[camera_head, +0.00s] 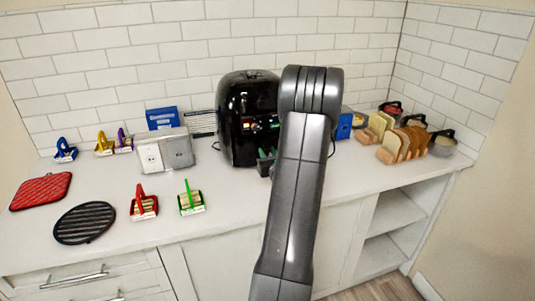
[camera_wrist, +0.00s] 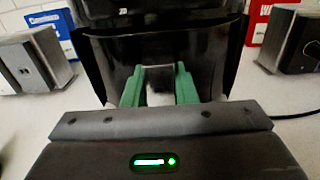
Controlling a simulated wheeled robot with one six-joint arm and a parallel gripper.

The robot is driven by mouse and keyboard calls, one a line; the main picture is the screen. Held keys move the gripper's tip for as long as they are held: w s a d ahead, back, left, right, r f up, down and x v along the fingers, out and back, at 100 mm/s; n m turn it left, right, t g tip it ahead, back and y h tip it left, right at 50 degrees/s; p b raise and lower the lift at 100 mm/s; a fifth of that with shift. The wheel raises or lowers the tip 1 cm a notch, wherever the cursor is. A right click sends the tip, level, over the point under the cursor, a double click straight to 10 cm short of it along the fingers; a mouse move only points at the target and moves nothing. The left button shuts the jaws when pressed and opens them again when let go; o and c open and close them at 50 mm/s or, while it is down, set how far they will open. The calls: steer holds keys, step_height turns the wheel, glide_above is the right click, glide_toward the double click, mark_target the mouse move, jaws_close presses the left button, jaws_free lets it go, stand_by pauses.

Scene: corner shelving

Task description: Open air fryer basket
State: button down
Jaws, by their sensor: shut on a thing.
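The glossy black air fryer (camera_head: 240,112) stands on the counter against the tiled wall. My arm hides its right side in the head view. My gripper (camera_head: 267,160) is low at its front. In the wrist view the dark basket front (camera_wrist: 215,62) fills the middle, below the fryer's upper body. The green fingers of my gripper (camera_wrist: 158,88) stand on both sides of the pale grey basket handle (camera_wrist: 160,76) and are shut on it. I cannot tell whether the basket is fully in or slightly out.
A grey-white box (camera_head: 165,151) and a blue box (camera_head: 162,118) stand left of the fryer. Small red-handled (camera_head: 143,204) and green-handled (camera_head: 191,199) items sit near the front edge. A bread rack (camera_head: 403,145) is at right. The counter directly before the fryer is clear.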

steer(key=b+v, duration=0.6)
steer(key=v, duration=1.6)
steer(key=shift+r, duration=0.1)
steer(key=c, duration=1.2)
jaws_free()
steer(key=shift+o, duration=0.2)
steer(key=shift+s+b, duration=0.1)
steer(key=shift+b, duration=0.2)
steer(key=v, duration=1.3)
steer(key=shift+s+b, duration=0.3)
steer(key=shift+b, duration=0.1)
steer(key=shift+w+d, duration=0.1)
steer(key=x, duration=1.3)
steer(key=shift+w+p, duration=0.2)
steer(key=shift+p, duration=0.25)
steer(key=shift+s, duration=0.1)
